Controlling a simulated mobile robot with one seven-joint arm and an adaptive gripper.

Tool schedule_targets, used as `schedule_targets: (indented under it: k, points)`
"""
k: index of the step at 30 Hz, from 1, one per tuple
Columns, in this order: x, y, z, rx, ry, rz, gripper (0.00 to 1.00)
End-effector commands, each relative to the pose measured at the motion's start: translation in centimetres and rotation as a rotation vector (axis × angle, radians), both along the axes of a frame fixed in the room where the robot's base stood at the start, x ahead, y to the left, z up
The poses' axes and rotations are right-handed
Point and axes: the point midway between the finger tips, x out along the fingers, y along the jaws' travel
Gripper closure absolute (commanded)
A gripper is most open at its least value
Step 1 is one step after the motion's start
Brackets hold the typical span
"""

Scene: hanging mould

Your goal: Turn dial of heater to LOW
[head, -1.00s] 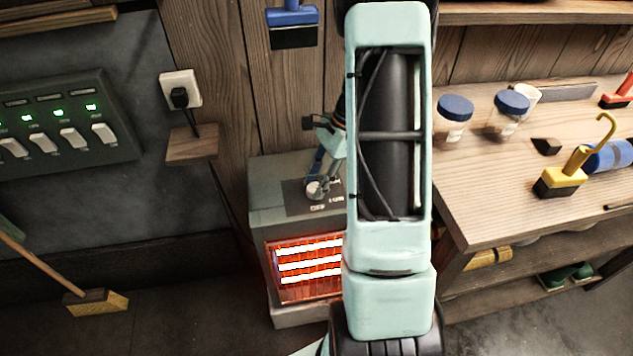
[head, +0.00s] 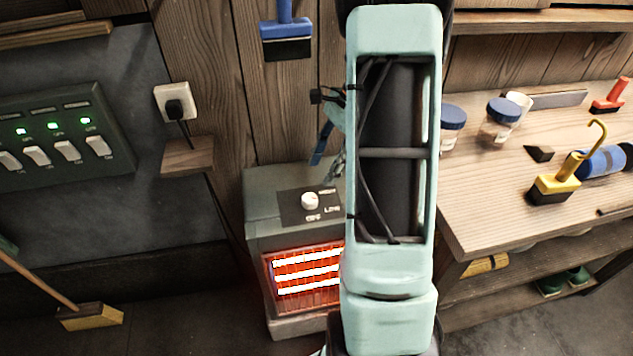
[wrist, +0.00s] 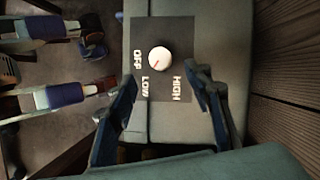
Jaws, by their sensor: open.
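The heater (head: 262,215) is a grey-green box on the floor with glowing orange bars in front. Its white round dial (head: 310,201) sits on a dark label plate on top. In the wrist view the dial (wrist: 160,60) has a red mark slanting to the lower left, between the words OFF and LOW; I cannot tell its exact setting. My gripper (wrist: 162,76) is open and empty, its dark blue fingers apart and spread below the dial in that view. In the head view my gripper (head: 328,145) is above and behind the dial, partly hidden by my arm.
A wooden workbench (head: 480,215) with jars and a yellow-handled brush stands right of my arm. A switch panel (head: 60,145) and a plugged socket (head: 175,103) are on the left wall. A blue brush (head: 286,40) hangs behind the heater. A broom (head: 90,316) stands at lower left.

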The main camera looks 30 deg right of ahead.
Motion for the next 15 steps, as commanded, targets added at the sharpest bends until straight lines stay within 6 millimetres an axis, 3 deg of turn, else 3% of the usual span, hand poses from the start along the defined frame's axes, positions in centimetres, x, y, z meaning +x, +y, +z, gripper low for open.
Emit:
schedule_targets:
  k: [6, 15]
  points:
    - [-0.1, -1.1, 2.5, -0.001, 0.0, 0.0, 0.54]
    - [-0.1, -1.3, 3.0, 0.0, 0.001, -0.001, 0.54]
